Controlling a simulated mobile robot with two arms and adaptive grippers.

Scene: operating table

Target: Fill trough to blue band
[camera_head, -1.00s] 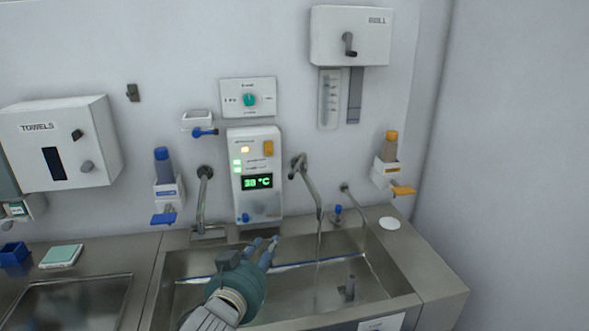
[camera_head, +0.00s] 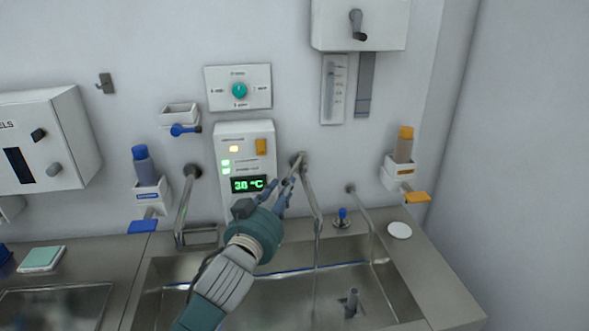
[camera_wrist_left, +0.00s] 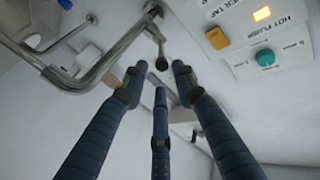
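The steel trough (camera_head: 385,265) is at the lower middle of the head view. A thin blue band (camera_head: 270,273) runs along its inner back wall. A curved tap (camera_head: 312,195) on the wall hangs over it, with a faint thin stream below its spout. I cannot tell the water level. My left gripper (camera_head: 283,188) is raised in front of the wall by the tap's base. In the left wrist view its three fingers (camera_wrist_left: 160,85) are spread around a small dark-tipped lever (camera_wrist_left: 161,58), with no clear grip on it. My right gripper is out of view.
A control panel (camera_head: 234,150) reading 38 °C is just left of the tap. A second tap (camera_head: 187,205) is further left. Bottle dispensers (camera_head: 150,180) flank the area, and a white disc (camera_head: 399,230) lies on the right ledge.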

